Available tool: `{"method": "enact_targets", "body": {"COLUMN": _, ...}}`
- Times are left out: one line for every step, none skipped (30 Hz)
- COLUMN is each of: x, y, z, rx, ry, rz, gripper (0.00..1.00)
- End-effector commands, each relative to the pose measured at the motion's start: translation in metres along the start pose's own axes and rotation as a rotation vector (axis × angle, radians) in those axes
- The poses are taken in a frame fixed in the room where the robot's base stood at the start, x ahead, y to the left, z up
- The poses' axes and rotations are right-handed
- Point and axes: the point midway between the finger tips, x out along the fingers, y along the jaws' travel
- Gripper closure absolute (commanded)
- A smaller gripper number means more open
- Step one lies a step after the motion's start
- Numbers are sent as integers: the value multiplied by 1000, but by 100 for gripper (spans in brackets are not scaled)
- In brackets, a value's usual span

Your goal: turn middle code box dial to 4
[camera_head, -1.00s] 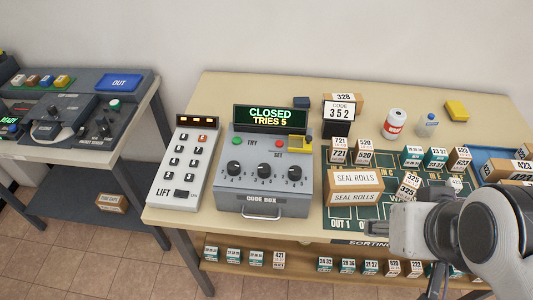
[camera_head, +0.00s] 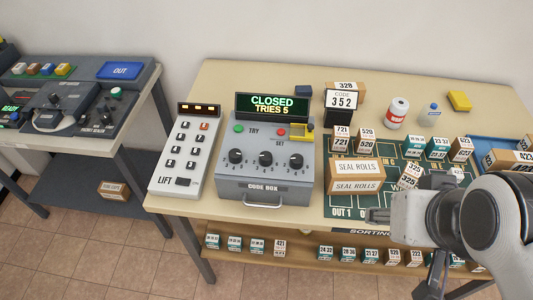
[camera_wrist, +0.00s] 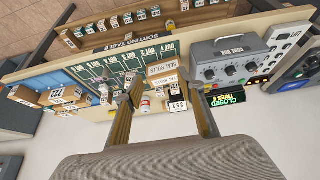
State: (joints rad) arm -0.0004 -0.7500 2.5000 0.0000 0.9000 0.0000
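The grey code box (camera_head: 262,188) stands on the table with three black dials in a row on its sloped face. The middle dial (camera_head: 264,157) sits between the left dial (camera_head: 236,157) and the right dial (camera_head: 296,160); its exact setting is too small to read. The display (camera_head: 271,105) reads CLOSED, TRIES 5. In the wrist view the code box (camera_wrist: 228,50) appears upside down at the upper right. My gripper (camera_wrist: 165,95) has its two fingers spread apart with nothing between them. In the head view it is at the right, well away from the code box.
A card reading CODE 352 (camera_head: 343,101) stands behind. A seal rolls box (camera_head: 356,175) stands right of the code box. The lift keypad (camera_head: 186,150) stands left. Small parcels, a can (camera_head: 397,112) and a bottle (camera_head: 429,114) lie further right.

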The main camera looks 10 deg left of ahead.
Motion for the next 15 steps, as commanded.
{"method": "enact_targets", "body": {"x": 0, "y": -1, "z": 0, "rx": -2, "ry": 0, "rz": -1, "gripper": 61}}
{"method": "enact_targets", "body": {"x": 0, "y": -1, "z": 0, "rx": -5, "ry": 0, "rz": -3, "gripper": 61}}
{"method": "enact_targets", "body": {"x": 0, "y": -2, "z": 0, "rx": -9, "ry": 0, "rz": -5, "gripper": 61}}
{"method": "enact_targets", "body": {"x": 1, "y": -4, "z": 0, "rx": -14, "ry": -3, "rz": -8, "gripper": 61}}
{"method": "enact_targets", "body": {"x": 1, "y": -5, "z": 0, "rx": -19, "ry": -6, "rz": -10, "gripper": 61}}
{"method": "enact_targets", "body": {"x": 3, "y": -7, "z": 1, "rx": -29, "ry": -14, "rz": -15, "gripper": 61}}
{"method": "enact_targets", "body": {"x": 5, "y": -10, "z": 1, "rx": -37, "ry": -21, "rz": -20, "gripper": 61}}
{"method": "enact_targets", "body": {"x": 7, "y": -12, "z": 2, "rx": -48, "ry": -32, "rz": -25, "gripper": 61}}
{"method": "enact_targets", "body": {"x": 10, "y": -16, "z": 3, "rx": -62, "ry": -46, "rz": -31, "gripper": 61}}
{"method": "enact_targets", "body": {"x": 12, "y": -19, "z": 3, "rx": -74, "ry": -57, "rz": -37, "gripper": 61}}
{"method": "enact_targets", "body": {"x": 14, "y": -22, "z": 3, "rx": -86, "ry": -68, "rz": -42, "gripper": 61}}
{"method": "enact_targets", "body": {"x": 17, "y": -26, "z": 3, "rx": -104, "ry": -83, "rz": -50, "gripper": 61}}
{"method": "enact_targets", "body": {"x": 20, "y": -30, "z": 2, "rx": -118, "ry": -94, "rz": -54, "gripper": 61}}
{"method": "enact_targets", "body": {"x": 22, "y": -33, "z": 1, "rx": -133, "ry": -104, "rz": -59, "gripper": 61}}
{"method": "enact_targets", "body": {"x": 25, "y": -37, "z": 0, "rx": -153, "ry": -119, "rz": -63, "gripper": 61}}
